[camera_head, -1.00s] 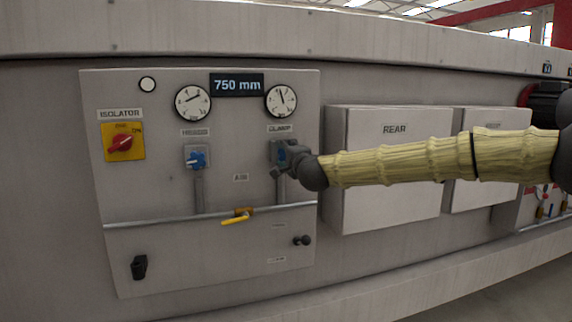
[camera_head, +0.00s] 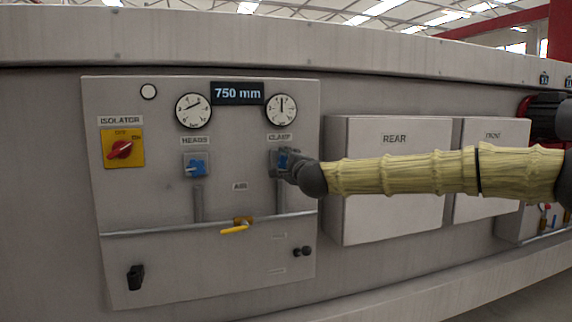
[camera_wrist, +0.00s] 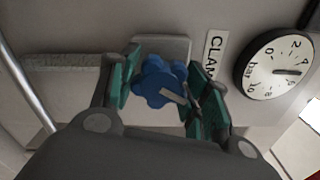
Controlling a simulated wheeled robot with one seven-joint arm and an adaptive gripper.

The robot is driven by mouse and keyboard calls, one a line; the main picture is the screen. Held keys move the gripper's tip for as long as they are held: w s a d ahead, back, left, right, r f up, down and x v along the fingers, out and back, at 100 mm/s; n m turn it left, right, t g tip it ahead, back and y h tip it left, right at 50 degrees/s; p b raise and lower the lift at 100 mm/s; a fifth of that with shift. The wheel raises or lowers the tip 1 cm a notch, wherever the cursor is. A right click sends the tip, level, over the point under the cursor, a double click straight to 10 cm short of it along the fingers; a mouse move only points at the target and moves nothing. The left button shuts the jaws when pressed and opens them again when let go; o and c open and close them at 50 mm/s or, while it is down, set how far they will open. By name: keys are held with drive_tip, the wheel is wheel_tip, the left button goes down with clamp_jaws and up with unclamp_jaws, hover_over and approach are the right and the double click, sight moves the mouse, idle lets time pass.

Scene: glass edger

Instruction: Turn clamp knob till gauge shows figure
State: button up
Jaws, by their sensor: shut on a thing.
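The blue clamp knob (camera_wrist: 160,82) sits between the green-padded fingers of my gripper (camera_wrist: 163,93) in the wrist view. My gripper is shut on it. In the head view the knob (camera_head: 283,160) is mostly hidden behind my gripper (camera_head: 289,164), below the CLAMP label (camera_head: 280,138). The clamp gauge (camera_head: 281,109) is a round white dial above the label, its needle pointing nearly straight up. In the wrist view this gauge (camera_wrist: 274,64) appears turned sideways, with its needle near the 4 to 6 side; the exact reading is too small to tell.
The heads gauge (camera_head: 193,110) and blue heads knob (camera_head: 195,167) are left on the panel. A red isolator switch (camera_head: 121,149), yellow lever (camera_head: 234,229) and 750 mm display (camera_head: 237,93) share it. The REAR box (camera_head: 385,220) juts out beneath my arm.

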drive_tip(key=o, duration=1)
drive_tip(key=shift+d, duration=0.1)
drive_tip(key=shift+s, duration=0.1)
drive_tip(key=v, duration=1.1)
drive_tip(key=shift+s+d, duration=0.1)
drive_tip(key=shift+s, duration=0.25)
